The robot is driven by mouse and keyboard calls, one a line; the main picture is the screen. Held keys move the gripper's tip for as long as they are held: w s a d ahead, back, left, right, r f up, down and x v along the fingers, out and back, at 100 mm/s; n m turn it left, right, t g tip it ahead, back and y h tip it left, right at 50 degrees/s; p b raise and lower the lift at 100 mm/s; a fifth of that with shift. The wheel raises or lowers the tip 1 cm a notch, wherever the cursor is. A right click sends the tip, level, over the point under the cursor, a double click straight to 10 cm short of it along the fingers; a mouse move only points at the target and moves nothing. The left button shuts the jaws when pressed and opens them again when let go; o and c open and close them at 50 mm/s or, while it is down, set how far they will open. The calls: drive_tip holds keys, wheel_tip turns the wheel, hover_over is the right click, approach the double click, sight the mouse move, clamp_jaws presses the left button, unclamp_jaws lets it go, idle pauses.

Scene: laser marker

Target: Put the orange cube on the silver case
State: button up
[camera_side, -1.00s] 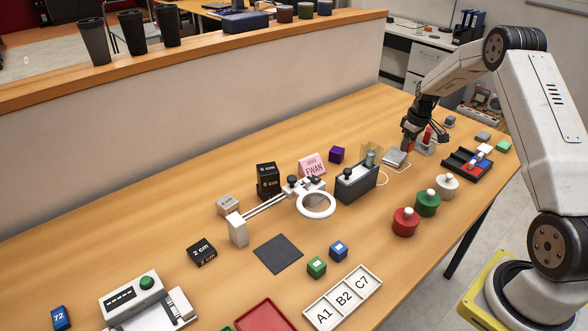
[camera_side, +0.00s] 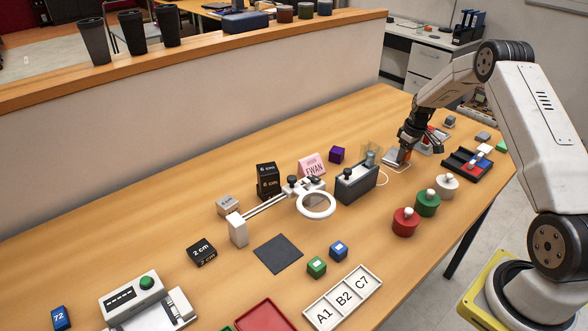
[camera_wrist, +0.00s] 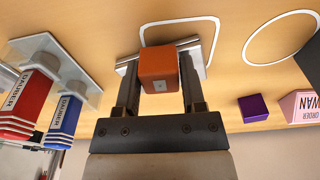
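The orange cube (camera_wrist: 158,67) is between the two fingers of my gripper (camera_wrist: 160,75) in the wrist view. The silver case (camera_side: 390,160) is a flat grey slab lying on the table just under and left of the cube. In the wrist view, parts of the silver case (camera_wrist: 192,44) show behind the cube and fingers. I cannot tell whether the cube touches the case.
A grey box with glass parts (camera_side: 358,184) stands left of the case. A black tray (camera_side: 467,164) is to the right, and a purple cube (camera_side: 337,154) is left.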

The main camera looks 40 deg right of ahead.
sight(407, 154)
drive_tip(key=shift+o, duration=1.4)
drive_tip(key=shift+r, duration=0.15)
wheel_tip(407, 154, up, 12)
drive_tip(key=s, duration=0.1)
drive_tip(key=shift+s, duration=0.25)
drive_tip(key=s+a+r, duration=0.2)
drive_tip(key=a, duration=1.8)
drive_tip(key=s+a+f+t, duration=0.1)
drive_tip(key=s+a, duration=1.2)
drive_tip(key=a, duration=0.2)
drive_tip(key=shift+s+a+f, duration=0.2)
drive_tip(key=shift+a, duration=0.05)
